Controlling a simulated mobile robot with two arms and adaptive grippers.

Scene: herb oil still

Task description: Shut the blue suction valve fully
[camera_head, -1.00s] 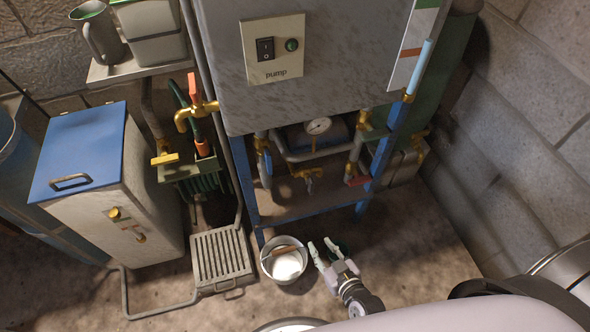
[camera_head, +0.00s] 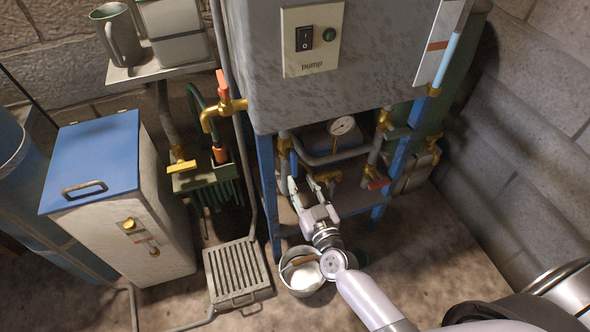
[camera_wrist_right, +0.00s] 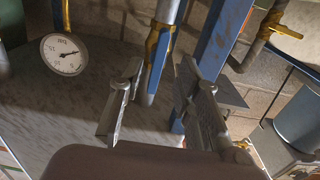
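The blue suction valve is on the left pipe under the tank. Its brass body (camera_head: 284,146) shows in the head view, just beyond my right gripper. In the right wrist view its blue handle (camera_wrist_right: 157,62) hangs from the brass body, roughly in line with the pipe. My right gripper (camera_head: 303,184) is open in front of the valve. In the right wrist view the two fingers (camera_wrist_right: 160,78) stand apart, one on each side of the blue handle, with visible gaps. I cannot tell how deep the handle lies between them. My left gripper is not in view.
A bucket (camera_head: 284,276) stands on the floor below my wrist.

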